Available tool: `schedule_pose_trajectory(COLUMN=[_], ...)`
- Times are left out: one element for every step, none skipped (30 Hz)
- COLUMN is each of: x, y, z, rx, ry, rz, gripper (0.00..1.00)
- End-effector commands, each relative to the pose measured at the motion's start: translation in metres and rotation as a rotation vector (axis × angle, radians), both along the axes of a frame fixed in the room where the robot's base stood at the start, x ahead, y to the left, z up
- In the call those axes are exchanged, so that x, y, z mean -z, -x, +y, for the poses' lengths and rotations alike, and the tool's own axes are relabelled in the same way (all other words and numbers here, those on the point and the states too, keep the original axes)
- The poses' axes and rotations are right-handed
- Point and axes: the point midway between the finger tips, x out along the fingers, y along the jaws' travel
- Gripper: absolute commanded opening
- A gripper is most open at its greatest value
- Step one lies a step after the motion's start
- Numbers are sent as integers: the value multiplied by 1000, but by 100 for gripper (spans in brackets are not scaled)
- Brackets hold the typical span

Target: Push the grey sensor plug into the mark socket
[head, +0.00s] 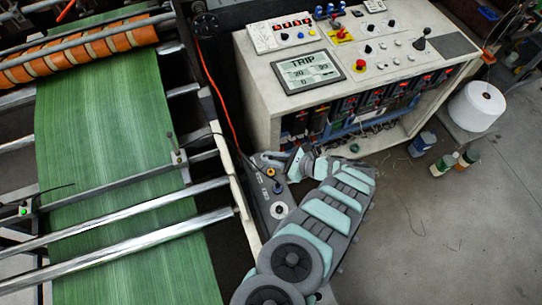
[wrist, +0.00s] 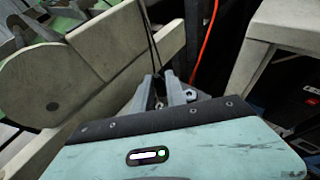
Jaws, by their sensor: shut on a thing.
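My gripper (head: 268,160) is at the end of my arm, beside the machine's side frame in the head view. In the wrist view my gripper (wrist: 164,90) has its two fingers close together, shut on a small grey piece, the sensor plug (wrist: 159,91). The plug is mostly hidden between the fingers. Dark cables run upward in the picture from near the fingertips. In the head view the plug is too small to make out. Small round fittings, one with a yellow ring (head: 271,172), lie on the plate near my gripper. I cannot tell which is the mark socket.
A control cabinet (head: 262,80) with a display reading TRIP stands behind my gripper. The beige side frame (wrist: 80,85) is close at left in the wrist view. An orange-red cable (wrist: 207,40) hangs nearby. Green web (head: 105,150) runs at left. Floor at right is mostly open.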

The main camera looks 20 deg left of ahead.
Motion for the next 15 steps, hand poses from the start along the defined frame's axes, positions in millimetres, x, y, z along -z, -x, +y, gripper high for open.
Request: schedule_pose_trajectory(x=[0, 0, 0, 0, 0, 0, 0, -1, 0, 4, 6, 10, 12, 15, 19], y=[0, 0, 0, 0, -1, -1, -1, -1, -1, -1, -1, 0, 0, 0, 0], z=[0, 0, 0, 0, 0, 0, 0, 0, 0, 0, 0, 0, 0, 0, 0], rx=[0, 0, 0, 0, 1, 1, 1, 1, 1, 0, -1, 0, 0, 0, 0], ry=[0, 0, 0, 0, 0, 0, 0, -1, 0, 0, 0, 0, 0, 0, 0], rz=[0, 0, 0, 0, 0, 1, 0, 0, -1, -2, -2, -1, -1, -1, -1], gripper=[0, 0, 0, 0, 0, 0, 0, 0, 0, 0, 0, 0, 0, 0, 0])
